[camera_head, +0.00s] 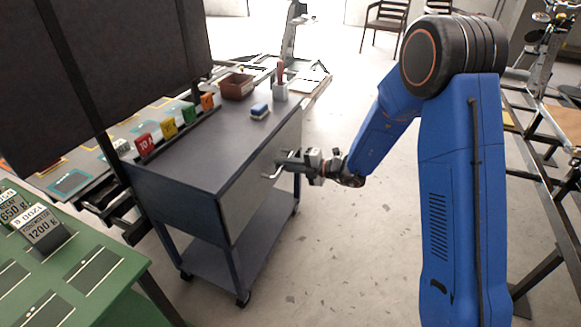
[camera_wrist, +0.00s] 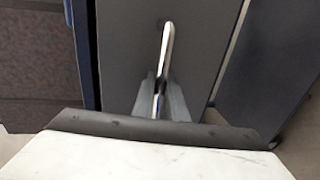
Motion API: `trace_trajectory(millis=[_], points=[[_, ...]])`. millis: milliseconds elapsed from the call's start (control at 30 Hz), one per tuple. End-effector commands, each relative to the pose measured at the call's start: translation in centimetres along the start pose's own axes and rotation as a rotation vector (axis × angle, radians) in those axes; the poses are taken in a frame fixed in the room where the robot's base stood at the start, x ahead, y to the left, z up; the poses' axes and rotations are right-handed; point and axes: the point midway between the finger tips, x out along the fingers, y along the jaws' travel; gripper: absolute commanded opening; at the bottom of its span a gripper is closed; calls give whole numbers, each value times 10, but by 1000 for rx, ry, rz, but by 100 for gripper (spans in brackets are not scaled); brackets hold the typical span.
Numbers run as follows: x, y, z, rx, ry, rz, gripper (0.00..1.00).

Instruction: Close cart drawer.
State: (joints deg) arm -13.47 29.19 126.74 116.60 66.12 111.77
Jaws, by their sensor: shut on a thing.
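The grey cart (camera_head: 190,150) stands on casters left of my arm, with a flat top and a lower shelf. Its drawer front (camera_head: 245,185) faces my arm and looks about level with the cart's side; any small gap is too fine to tell. A pale metal drawer handle (camera_head: 272,172) sticks out from the front. My gripper (camera_head: 283,164) is at this handle, its fingers shut on it. In the wrist view the handle (camera_wrist: 166,45) runs down between the two fingers (camera_wrist: 160,100) against the dark drawer front (camera_wrist: 130,40). The drawer's inside is hidden.
A green table (camera_head: 70,270) stands at front left. The floor (camera_head: 330,240) between cart and arm is clear.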

Motion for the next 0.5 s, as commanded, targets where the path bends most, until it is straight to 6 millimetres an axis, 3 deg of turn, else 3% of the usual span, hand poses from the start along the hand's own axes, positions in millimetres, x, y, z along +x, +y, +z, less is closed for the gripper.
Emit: trace_trajectory(millis=[267, 300, 367, 500], points=[[4, 1, 1, 0, -1, 0, 0], [4, 1, 1, -1, -1, 0, 15], [4, 1, 1, -1, -1, 1, 29], [4, 1, 0, -1, -1, 1, 31]])
